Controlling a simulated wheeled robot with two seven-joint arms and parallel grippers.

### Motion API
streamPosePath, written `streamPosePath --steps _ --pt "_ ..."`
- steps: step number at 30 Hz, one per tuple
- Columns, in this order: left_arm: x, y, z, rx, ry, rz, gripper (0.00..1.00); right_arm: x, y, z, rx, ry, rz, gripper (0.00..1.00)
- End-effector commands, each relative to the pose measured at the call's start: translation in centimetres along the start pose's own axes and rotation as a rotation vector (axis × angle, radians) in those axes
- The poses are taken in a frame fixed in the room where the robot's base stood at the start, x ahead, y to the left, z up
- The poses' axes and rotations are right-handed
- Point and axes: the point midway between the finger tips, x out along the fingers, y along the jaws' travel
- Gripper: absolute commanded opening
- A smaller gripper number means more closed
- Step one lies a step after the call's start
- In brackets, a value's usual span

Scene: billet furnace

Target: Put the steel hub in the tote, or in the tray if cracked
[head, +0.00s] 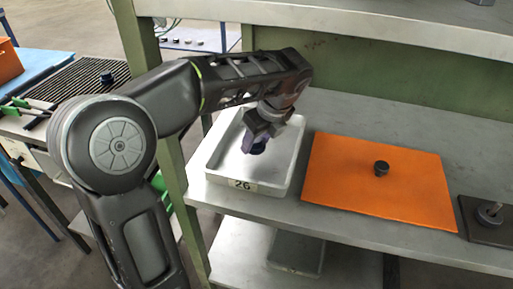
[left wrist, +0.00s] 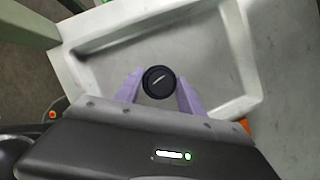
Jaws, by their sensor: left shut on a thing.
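My left gripper (head: 258,140) is over the white tray (head: 244,187) marked 26, with its fingers pointing down. In the left wrist view, its two purple fingers are shut on a dark round hub (left wrist: 159,82). A pale slanting line shows on the hub's top face. In the head view the hub is mostly hidden between the fingers, and I cannot tell whether it touches the tray floor. The rest of the tray floor looks empty. My right gripper is not in view.
An orange mat (head: 336,187) with a small dark round part (head: 381,168) lies right of the tray. A dark plate (head: 477,225) with a metal piece is at far right. A green post (head: 140,45) and an upper shelf (head: 400,25) bound the space.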

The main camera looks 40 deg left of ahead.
Motion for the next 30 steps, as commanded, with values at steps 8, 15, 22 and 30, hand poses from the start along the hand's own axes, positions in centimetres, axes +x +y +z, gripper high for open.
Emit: streamPosePath --steps 8,15,22,30 --pt "2.3 0.0 -0.9 -0.001 -0.001 -0.001 0.0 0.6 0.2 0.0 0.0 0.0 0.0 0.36" --pt "2.3 0.0 -0.9 -0.001 -0.001 0.0 0.0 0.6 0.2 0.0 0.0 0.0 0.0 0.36" --pt "2.6 0.0 -1.1 0.0 0.0 0.001 0.57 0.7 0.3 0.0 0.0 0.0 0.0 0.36" --pt "2.6 0.0 -1.1 -0.001 0.0 0.001 0.68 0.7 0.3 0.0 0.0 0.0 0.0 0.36"
